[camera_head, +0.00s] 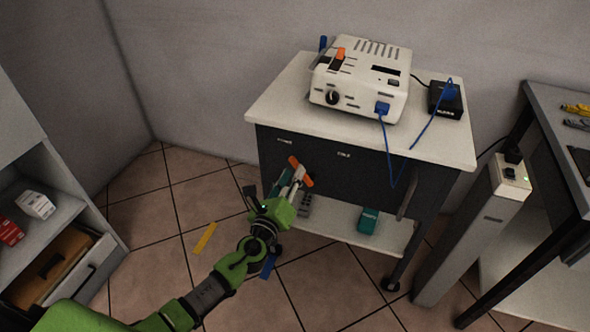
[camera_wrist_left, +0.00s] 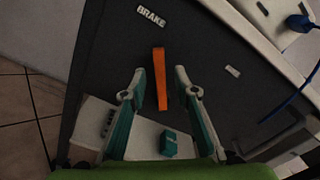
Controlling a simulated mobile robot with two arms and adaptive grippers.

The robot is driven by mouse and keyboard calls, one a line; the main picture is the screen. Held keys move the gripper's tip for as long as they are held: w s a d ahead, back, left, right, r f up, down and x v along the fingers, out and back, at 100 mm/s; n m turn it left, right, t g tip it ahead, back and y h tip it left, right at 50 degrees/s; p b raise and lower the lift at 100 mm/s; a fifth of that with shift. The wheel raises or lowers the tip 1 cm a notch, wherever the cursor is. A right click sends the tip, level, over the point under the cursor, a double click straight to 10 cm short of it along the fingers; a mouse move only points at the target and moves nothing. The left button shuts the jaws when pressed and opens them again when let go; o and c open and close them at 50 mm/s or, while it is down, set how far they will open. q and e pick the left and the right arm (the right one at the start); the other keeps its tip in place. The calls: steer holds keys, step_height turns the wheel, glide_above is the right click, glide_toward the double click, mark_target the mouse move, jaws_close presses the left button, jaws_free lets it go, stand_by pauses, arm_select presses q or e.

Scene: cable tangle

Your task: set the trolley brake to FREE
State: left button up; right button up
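The trolley (camera_head: 440,145) has a white top and a dark front panel. An orange brake lever (camera_head: 300,171) is on that panel; in the left wrist view the lever (camera_wrist_left: 161,80) points up, slightly tilted, below a white label (camera_wrist_left: 151,16) reading BRAKE. A second small label (camera_wrist_left: 232,71) to its right is too small to read. My left gripper (camera_head: 287,182) is at the panel. In the left wrist view its fingers (camera_wrist_left: 160,75) are open, one on each side of the lever, with visible gaps. My right gripper is not in view.
A white device (camera_head: 360,82) with a blue plug and cable stands on the trolley top, beside a black box (camera_head: 446,100). The blue cable hangs over the front edge. A teal box (camera_head: 368,220) lies on the lower shelf. A white pillar (camera_head: 470,230) and dark table stand right.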

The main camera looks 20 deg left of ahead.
arm_select(q)
steer(key=w, duration=0.2)
steer(key=shift+w, duration=0.4)
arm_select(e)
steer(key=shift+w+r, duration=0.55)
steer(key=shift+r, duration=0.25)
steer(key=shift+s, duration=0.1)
arm_select(q)
steer(key=shift+c, duration=0.7)
jaws_close()
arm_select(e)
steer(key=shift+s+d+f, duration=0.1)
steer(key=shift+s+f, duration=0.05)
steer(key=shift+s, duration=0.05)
